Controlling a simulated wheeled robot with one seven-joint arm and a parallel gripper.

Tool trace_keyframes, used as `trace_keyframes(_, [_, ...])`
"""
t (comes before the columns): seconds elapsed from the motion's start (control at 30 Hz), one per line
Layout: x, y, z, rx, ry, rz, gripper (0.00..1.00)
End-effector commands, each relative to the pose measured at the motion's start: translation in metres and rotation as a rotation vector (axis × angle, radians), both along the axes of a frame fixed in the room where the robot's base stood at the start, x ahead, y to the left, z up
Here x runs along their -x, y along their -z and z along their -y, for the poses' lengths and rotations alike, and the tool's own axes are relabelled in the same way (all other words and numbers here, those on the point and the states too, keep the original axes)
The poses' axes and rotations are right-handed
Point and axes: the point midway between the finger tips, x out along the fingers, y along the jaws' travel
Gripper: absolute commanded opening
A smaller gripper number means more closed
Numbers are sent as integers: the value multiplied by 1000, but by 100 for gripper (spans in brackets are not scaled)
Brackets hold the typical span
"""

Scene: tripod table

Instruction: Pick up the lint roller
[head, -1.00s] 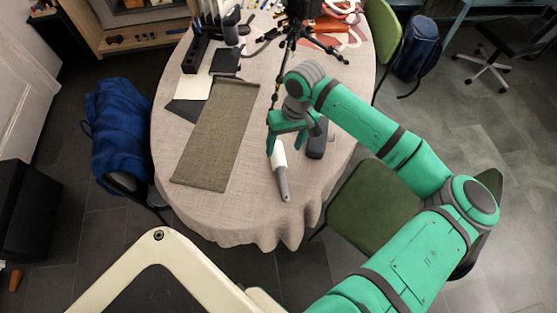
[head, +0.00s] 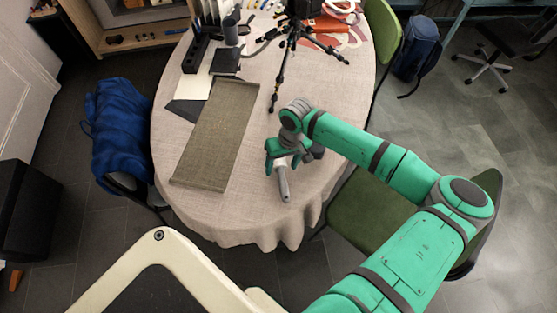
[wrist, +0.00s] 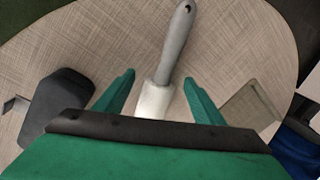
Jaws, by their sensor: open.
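The lint roller (head: 284,187) lies on the tablecloth near the front edge of the table (head: 245,212). Its grey handle points toward the front edge, and its white roller end is partly hidden under my gripper (head: 281,165) in the head view. In the wrist view the lint roller (wrist: 173,50) runs down between the two green fingers of my gripper (wrist: 160,95). The fingers are open, one on each side of the white end, with a gap on both sides. I cannot tell how far above the cloth the fingertips are.
A dark grey object (wrist: 60,105) lies beside the roller in the wrist view. A grey-green mat (head: 215,135) lies to the left in the head view. A black tripod (head: 290,45) stands behind. A green chair (head: 365,215) is at the right.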

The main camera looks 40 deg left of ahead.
Motion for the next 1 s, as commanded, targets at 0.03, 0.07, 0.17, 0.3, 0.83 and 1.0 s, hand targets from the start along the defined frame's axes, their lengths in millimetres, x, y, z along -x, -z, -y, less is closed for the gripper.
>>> trace_keyframes(0.03, [0,2,0,0,0,0,63])
trace_keyframes(0.07, [0,3,0,0,1,0,63])
trace_keyframes(0.17, [0,3,0,-1,1,0,63])
trace_keyframes(0.3, [0,3,0,0,1,0,51])
trace_keyframes(0.83, [0,-1,-1,-1,0,1,16])
trace_keyframes(1.0, [0,-15,-1,-2,0,1,16])
